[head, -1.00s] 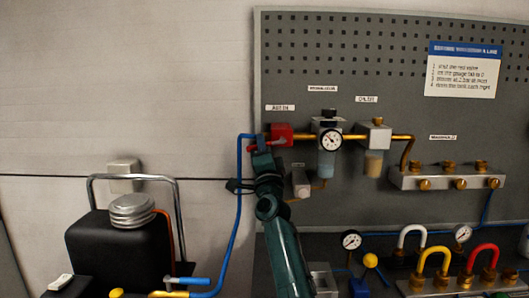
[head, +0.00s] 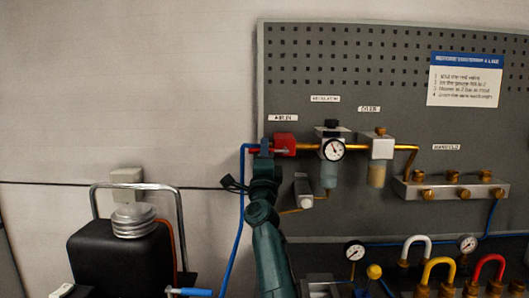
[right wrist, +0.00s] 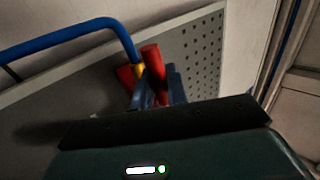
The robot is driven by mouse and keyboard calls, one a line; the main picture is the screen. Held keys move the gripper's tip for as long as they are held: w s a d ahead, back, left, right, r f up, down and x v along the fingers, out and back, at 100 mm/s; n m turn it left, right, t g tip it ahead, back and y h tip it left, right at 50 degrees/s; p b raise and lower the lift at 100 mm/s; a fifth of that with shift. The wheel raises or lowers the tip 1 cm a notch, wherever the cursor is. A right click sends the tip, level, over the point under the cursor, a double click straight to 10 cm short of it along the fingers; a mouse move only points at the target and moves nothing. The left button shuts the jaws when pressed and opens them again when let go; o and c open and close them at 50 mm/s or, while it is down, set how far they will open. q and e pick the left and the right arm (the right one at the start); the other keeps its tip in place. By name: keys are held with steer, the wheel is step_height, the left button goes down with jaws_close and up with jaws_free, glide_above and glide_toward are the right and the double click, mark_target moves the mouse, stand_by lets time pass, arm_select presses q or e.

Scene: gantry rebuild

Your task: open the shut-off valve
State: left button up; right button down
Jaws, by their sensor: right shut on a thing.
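The red shut-off valve (head: 285,143) sits at the left end of the brass pipe run on the pegboard, under a small label. My right gripper (head: 263,150) is at the valve's left side, where the blue hose joins. In the right wrist view, the blue-grey fingers (right wrist: 158,92) are shut on the red valve handle (right wrist: 154,66). Another red part (right wrist: 127,77) and a yellow fitting (right wrist: 139,71) show beside it. The fingers hide part of the handle, and its exact angle to the pipe is unclear. My left gripper is not in view.
The blue hose (head: 242,195) hangs close to my right arm. A gauge (head: 332,150) with a regulator stands right of the valve, then an oiler (head: 378,150) and a manifold (head: 452,189). A black tank (head: 117,253) stands lower left.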

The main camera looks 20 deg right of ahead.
steer(key=c, duration=1.5)
jaws_free()
steer(key=shift+r, duration=0.1)
steer(key=shift+o, duration=0.2)
steer(key=b+v, duration=0.2)
steer(key=v, duration=1.1)
